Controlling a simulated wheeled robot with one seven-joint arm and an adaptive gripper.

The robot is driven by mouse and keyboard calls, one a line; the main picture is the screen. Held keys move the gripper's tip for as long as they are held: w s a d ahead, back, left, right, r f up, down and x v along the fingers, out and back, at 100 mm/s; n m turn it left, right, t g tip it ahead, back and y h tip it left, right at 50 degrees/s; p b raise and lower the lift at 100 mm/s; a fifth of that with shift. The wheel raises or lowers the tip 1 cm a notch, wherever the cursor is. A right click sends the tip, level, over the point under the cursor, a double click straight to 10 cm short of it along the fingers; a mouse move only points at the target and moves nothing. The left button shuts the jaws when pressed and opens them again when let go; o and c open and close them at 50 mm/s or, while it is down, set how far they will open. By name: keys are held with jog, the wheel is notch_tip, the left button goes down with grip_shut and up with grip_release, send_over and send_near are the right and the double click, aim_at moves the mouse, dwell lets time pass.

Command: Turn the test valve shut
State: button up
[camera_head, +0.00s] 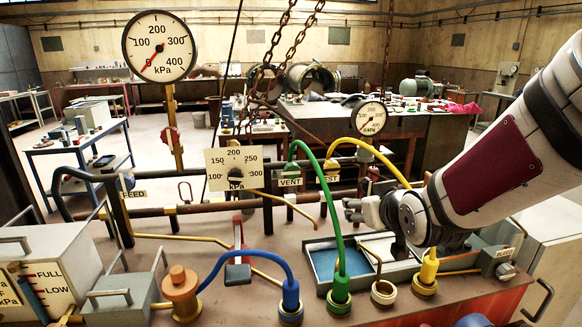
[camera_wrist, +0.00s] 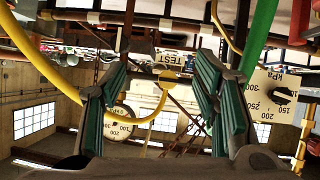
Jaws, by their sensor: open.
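The TEST label (camera_head: 329,178) sits on the pipe rack at the foot of the yellow hose (camera_head: 362,145), partly hidden by the green hose. In the wrist view the TEST label (camera_wrist: 168,57) is upside down, with the yellow hose fitting (camera_wrist: 167,76) beside it. I cannot clearly make out the test valve's handle or its position. My gripper (camera_head: 352,209) is to the right of and lower than the label. In the wrist view my gripper (camera_wrist: 162,62) has its green-padded fingers apart, with the label and fitting visible between them. Nothing is held.
The green hose (camera_head: 334,215) runs down left of my gripper. A small gauge (camera_head: 370,118), a large gauge (camera_head: 160,47) and a kPa dial (camera_head: 234,168) stand around the rack.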

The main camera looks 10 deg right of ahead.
aim_at(334, 172)
jog(key=w+n+t, duration=0.1)
jog(key=w+t, duration=0.1)
jog(key=w, duration=0.4)
jog(key=w+a+t+y+p, duration=0.1)
jog(key=w, duration=0.6)
jog(key=w+a+n+t+p, duration=0.1)
jog(key=w+t, duration=0.1)
jog(key=w, duration=0.4)
jog(key=shift+w+a+f+n+t+y, duration=0.25)
jog(key=shift+w+f+n+t+y, duration=0.05)
jog(key=shift+w+y, duration=0.1)
jog(key=c, duration=1.2)
